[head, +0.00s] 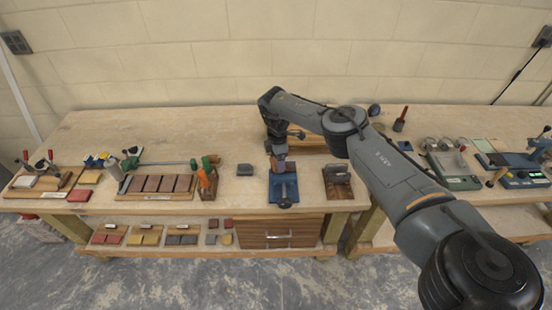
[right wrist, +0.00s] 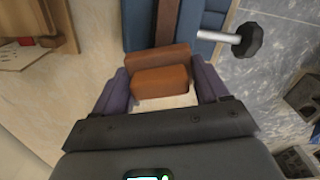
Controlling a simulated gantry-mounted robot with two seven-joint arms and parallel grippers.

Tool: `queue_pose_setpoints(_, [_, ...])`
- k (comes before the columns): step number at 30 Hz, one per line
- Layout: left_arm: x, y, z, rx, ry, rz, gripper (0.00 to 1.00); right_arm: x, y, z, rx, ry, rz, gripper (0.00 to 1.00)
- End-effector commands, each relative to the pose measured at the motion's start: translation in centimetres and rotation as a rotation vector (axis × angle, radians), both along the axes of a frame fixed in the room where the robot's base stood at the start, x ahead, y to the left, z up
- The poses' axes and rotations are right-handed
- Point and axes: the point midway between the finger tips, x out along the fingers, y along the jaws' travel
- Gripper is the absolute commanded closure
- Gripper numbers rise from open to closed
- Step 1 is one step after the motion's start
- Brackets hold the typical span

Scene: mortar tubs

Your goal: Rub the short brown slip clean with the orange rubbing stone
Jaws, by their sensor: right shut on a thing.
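My right gripper (head: 279,160) reaches down over the blue vise (head: 284,192) at the front middle of the bench. In the right wrist view its two purple fingers (right wrist: 160,84) are shut on the orange rubbing stone (right wrist: 162,82), a small orange-brown block. A brown slip (right wrist: 168,20) lies in the blue vise just beyond the stone in that view. The stone is close to the slip's near end; I cannot tell whether they touch. My left gripper is not in view.
The vise has a black knob (right wrist: 246,40) on a metal shaft. A grey block (head: 245,170) lies left of it and a wooden stand (head: 338,182) right. A wooden board (head: 155,193) with several brown pieces is farther left. Instruments (head: 452,170) fill the right bench.

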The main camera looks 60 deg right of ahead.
Motion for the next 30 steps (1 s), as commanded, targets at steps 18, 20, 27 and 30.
queue_pose_setpoints(18, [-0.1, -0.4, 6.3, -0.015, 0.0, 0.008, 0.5, -0.5, -0.4, 7.0, 0.0, -0.001, -0.007, 0.64])
queue_pose_setpoints(20, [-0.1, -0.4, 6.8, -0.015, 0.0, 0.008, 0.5, -0.5, -0.4, 7.5, 0.0, -0.001, -0.008, 0.64])
queue_pose_setpoints(27, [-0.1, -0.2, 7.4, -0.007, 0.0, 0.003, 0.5, -0.6, -0.5, 8.1, -0.001, -0.001, -0.008, 0.64])
queue_pose_setpoints(30, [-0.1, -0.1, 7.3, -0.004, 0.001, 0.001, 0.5, -0.6, -0.5, 8.0, -0.001, -0.001, -0.008, 0.64])
